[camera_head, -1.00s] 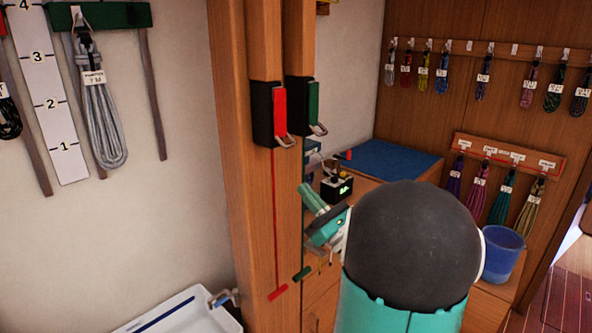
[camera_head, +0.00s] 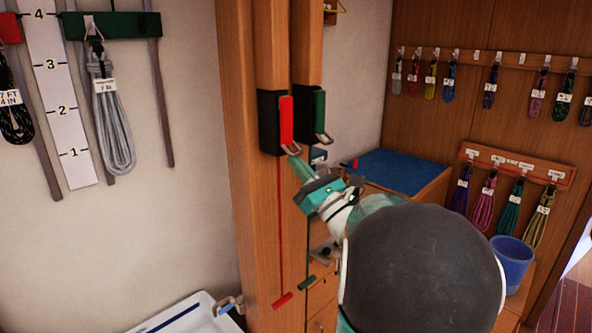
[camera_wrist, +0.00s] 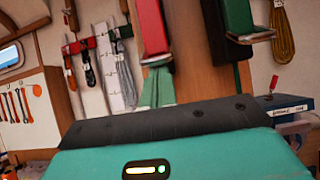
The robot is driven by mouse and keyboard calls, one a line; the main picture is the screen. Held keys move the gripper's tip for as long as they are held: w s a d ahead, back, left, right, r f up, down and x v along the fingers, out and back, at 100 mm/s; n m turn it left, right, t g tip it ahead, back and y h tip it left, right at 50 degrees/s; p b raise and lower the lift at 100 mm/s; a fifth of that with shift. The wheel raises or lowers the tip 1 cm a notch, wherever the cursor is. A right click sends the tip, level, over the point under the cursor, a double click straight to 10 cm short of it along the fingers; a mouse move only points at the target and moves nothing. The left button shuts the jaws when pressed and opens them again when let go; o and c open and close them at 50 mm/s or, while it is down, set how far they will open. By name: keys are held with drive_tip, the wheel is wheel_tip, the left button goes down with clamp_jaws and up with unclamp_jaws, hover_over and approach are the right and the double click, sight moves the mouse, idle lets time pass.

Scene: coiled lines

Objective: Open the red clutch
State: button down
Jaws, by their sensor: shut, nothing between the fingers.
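The red clutch (camera_head: 286,122) is mounted on the wooden post, a red lever lying along a black body with a metal loop (camera_head: 291,149) at its lower end. The red lever also shows at the top of the wrist view (camera_wrist: 152,28). My gripper (camera_head: 300,168) is just below the red clutch, its fingers shut and empty, pointing up towards it. In the wrist view the green fingers (camera_wrist: 158,88) end right under the metal loop; I cannot tell whether they touch it.
A green clutch (camera_head: 319,115) is close to the right of the red one. A red line runs down to a red handle (camera_head: 282,300), and a green handle (camera_head: 307,284) hangs beside it. A blue-topped cabinet (camera_head: 400,170) and a blue bucket (camera_head: 512,262) stand at right.

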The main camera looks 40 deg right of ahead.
drive_tip(key=shift+w, duration=0.15)
drive_tip(key=shift+s, duration=0.2)
drive_tip(key=s+r+g, duration=0.5)
drive_tip(key=r+g, duration=0.3)
drive_tip(key=s+r+g, duration=0.5)
drive_tip(key=r+g, duration=0.3)
drive_tip(key=shift+s+d+r, duration=0.15)
drive_tip(key=shift+r, duration=0.15)
idle(0.7)
drive_tip(key=shift+r, duration=0.25)
drive_tip(key=shift+f, duration=0.15)
